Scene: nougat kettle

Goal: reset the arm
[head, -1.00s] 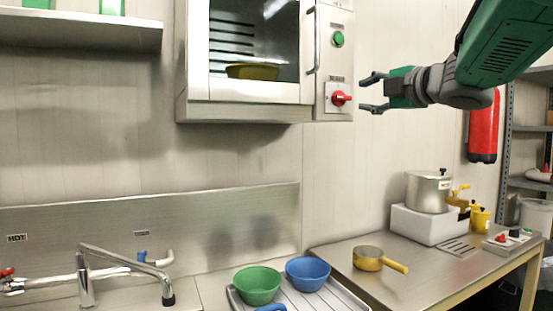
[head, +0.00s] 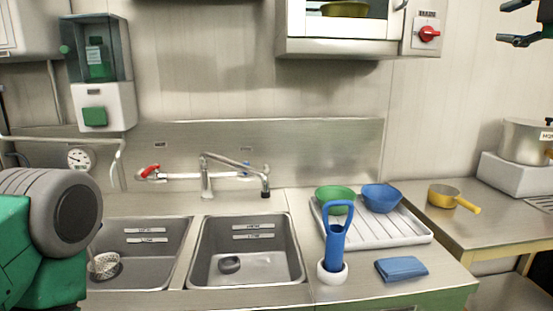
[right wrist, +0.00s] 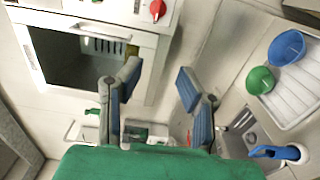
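My right gripper (head: 520,22) shows at the upper right edge of the head view, its two dark fingers apart and nothing between them. In the right wrist view, the same gripper (right wrist: 157,88) has its blue-padded fingers spread wide and empty, in the air in front of the wall and the cabinet. My left arm shows only as a green and grey link at the left edge of the head view. Its gripper is out of the picture.
A steel cabinet (head: 340,46) with a red knob (head: 429,33) hangs near my right gripper. Below are two sinks (head: 247,250), a drying tray (head: 385,235) with green (head: 335,199) and blue (head: 381,198) bowls, a blue cloth (head: 401,268) and a yellow pan (head: 444,196).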

